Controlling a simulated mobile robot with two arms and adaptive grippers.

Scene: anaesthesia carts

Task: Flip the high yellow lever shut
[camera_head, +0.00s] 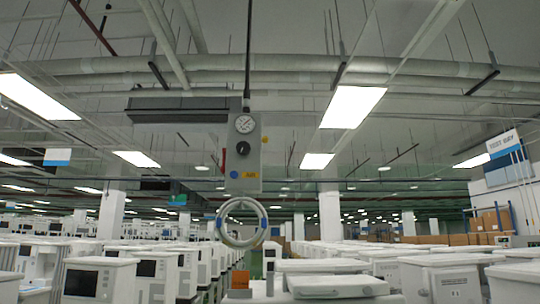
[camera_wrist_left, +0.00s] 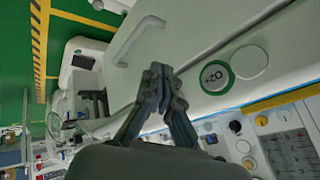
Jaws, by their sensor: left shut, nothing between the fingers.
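A grey box (camera_head: 244,152) hangs high in the middle of the head view, with a round gauge (camera_head: 245,124), a black knob and a yellow label on its front. A small tilted yellow piece (camera_head: 292,157) shows just to the right of the box; it may be the lever, but it is too small to tell its position. My left gripper (camera_wrist_left: 158,74) is shut and empty in the left wrist view, over a white cart (camera_wrist_left: 225,42). Neither gripper shows in the head view, so its distance from the box cannot be seen.
A coiled pale hose (camera_head: 242,222) hangs under the box. Rows of white carts (camera_head: 445,278) fill the floor on both sides. The wrist view shows a white handle (camera_wrist_left: 138,40), a green-ringed O2+ button (camera_wrist_left: 216,77) and green floor with yellow markings.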

